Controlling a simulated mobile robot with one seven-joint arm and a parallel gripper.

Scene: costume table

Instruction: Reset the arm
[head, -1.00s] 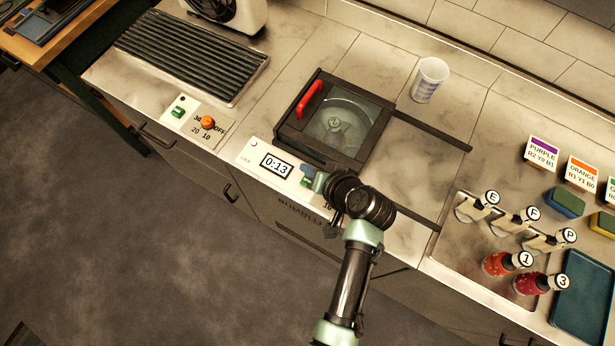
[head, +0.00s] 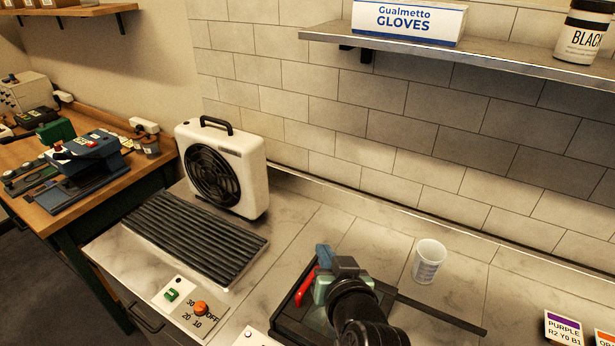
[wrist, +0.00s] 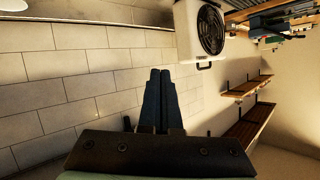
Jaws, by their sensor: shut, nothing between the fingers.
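My gripper (head: 325,256) is raised above the dark lidded device (head: 290,312) on the counter in the head view. Its blue fingers point up and away toward the tiled wall. In the wrist view my gripper (wrist: 159,75) shows its two dark fingers together with nothing between them. My arm hides most of the device; its red handle (head: 306,288) shows just left of my gripper.
A white fan (head: 222,170) stands behind a ribbed black rack (head: 195,236) at left. A white cup (head: 428,262) stands to the right of my arm. A wall shelf (head: 470,62) holds a glove box (head: 408,20) and a jar (head: 583,32).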

